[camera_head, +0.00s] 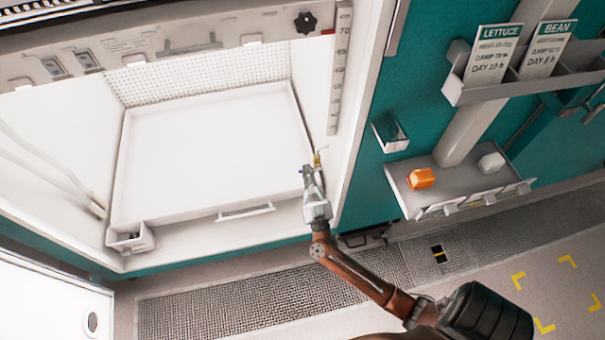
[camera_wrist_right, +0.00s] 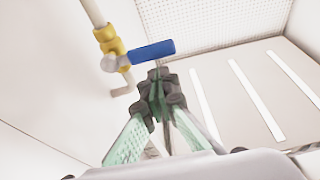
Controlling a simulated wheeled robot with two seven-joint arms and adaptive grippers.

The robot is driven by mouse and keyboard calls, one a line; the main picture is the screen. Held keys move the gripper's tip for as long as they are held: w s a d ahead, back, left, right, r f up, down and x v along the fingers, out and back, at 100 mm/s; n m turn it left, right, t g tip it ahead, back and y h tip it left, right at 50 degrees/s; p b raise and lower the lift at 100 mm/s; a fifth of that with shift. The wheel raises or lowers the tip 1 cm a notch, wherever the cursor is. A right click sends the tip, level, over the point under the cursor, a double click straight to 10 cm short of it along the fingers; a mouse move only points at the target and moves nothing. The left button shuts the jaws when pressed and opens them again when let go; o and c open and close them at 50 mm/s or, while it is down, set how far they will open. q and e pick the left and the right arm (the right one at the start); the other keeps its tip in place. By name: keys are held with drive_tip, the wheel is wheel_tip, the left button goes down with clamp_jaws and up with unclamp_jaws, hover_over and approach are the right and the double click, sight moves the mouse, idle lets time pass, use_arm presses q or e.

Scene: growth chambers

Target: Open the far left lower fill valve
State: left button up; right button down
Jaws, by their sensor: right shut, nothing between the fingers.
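The fill valve shows in the right wrist view as a brass body (camera_wrist_right: 112,46) on a pale pipe (camera_wrist_right: 93,10), with a blue lever (camera_wrist_right: 150,52). The lever points right, roughly crosswise to the pipe. In the head view the small yellow valve (camera_head: 318,158) is at the right side of the lit chamber, partly hidden by my gripper. My right gripper (camera_wrist_right: 158,82) is shut and empty, its tips just below the lever; I cannot tell whether they touch. It also shows in the head view (camera_head: 308,172). My left gripper is not in view.
A white tray (camera_head: 215,150) fills the chamber floor, with a small box (camera_head: 130,238) at its front left corner. The chamber's right wall stands close to my right arm. A shelf (camera_head: 440,200) with an orange block (camera_head: 421,179) is to the right.

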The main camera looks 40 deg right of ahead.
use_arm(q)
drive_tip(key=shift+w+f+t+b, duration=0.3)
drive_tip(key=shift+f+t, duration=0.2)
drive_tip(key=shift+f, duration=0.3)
use_arm(e)
drive_tip(key=shift+f, duration=0.6)
